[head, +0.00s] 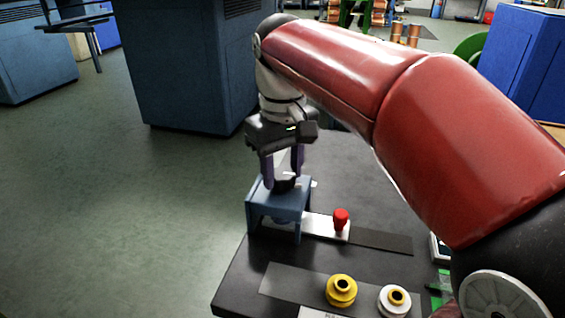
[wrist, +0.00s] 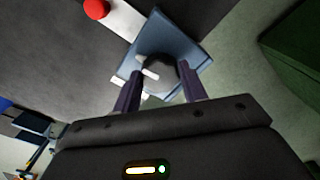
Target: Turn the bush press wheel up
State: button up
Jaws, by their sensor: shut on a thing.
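The bush press (head: 277,205) is a small blue bridge-shaped frame at the left side of the dark table. Its dark wheel (head: 285,183) sits on top, and shows in the wrist view (wrist: 160,70) as a round dark knob with a pale mark. My gripper (head: 283,178) reaches down from above with its purple fingers on either side of the wheel. In the wrist view my gripper (wrist: 160,93) is shut on the wheel. A white plate runs under the press, with a red knob (head: 341,219) on its right part.
A yellow spool (head: 341,291) and a white spool with a yellow centre (head: 394,300) stand near the front of the table (head: 240,280). A large blue cabinet (head: 185,65) stands behind. My red arm covers much of the right side.

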aim_at(282, 173)
dwell(0.4)
jog(key=o, duration=1)
jog(key=shift+r+p, duration=0.5)
jog(key=shift+r, duration=3.4)
